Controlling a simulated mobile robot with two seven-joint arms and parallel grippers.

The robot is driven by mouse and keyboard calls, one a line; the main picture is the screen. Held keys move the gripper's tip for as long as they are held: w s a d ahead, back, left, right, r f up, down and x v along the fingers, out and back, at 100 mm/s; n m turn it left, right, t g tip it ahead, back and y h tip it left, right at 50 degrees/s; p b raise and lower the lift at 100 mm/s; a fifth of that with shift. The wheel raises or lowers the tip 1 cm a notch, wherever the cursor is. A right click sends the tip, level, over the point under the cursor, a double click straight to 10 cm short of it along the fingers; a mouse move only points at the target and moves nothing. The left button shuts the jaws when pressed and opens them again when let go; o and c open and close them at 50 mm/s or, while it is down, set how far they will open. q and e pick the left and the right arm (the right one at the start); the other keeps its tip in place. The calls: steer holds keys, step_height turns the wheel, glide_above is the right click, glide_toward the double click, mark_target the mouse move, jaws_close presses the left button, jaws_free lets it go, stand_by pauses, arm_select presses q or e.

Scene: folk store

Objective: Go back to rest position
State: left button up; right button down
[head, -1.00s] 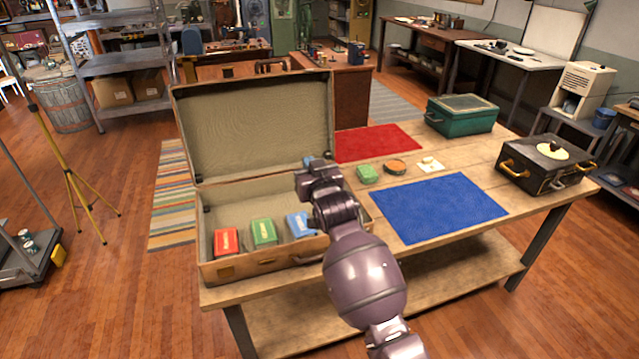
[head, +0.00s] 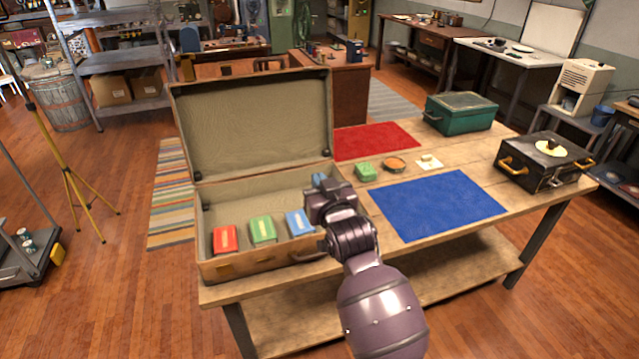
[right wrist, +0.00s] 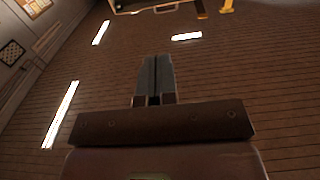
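My right gripper (head: 318,180) is in the head view, over the right end of the open suitcase (head: 225,270), at the end of my arm coming up from the bottom. Its small bluish tip shows against the suitcase's inside. In the right wrist view its two grey fingers (right wrist: 155,80) lie side by side with only a thin line between them, shut and with nothing seen in them. My left gripper is in neither view. A red box (head: 225,239), a green box (head: 263,230) and a blue box (head: 299,223) sit in the suitcase.
The wooden table (head: 440,170) also bears a blue mat (head: 437,206), a red mat (head: 376,141), a green packet (head: 366,171), a round tin (head: 394,164), a teal case (head: 461,112) and a black case (head: 545,165). The suitcase lid (head: 250,125) stands upright behind my right gripper.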

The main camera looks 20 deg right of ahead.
stand_by(0.3)
steer(key=s+d+f+g+b, duration=0.1)
steer(key=s+d+f+g, duration=0.2)
steer(key=s+f, duration=1.1)
steer(key=s+d+f+g+b, duration=0.2)
steer(key=s+d+f, duration=0.5)
steer(key=s+f, duration=0.8)
steer(key=shift+s+d+n+g+h, duration=0.3)
steer(key=shift+d+g+h, duration=0.1)
steer(key=shift+g, duration=0.3)
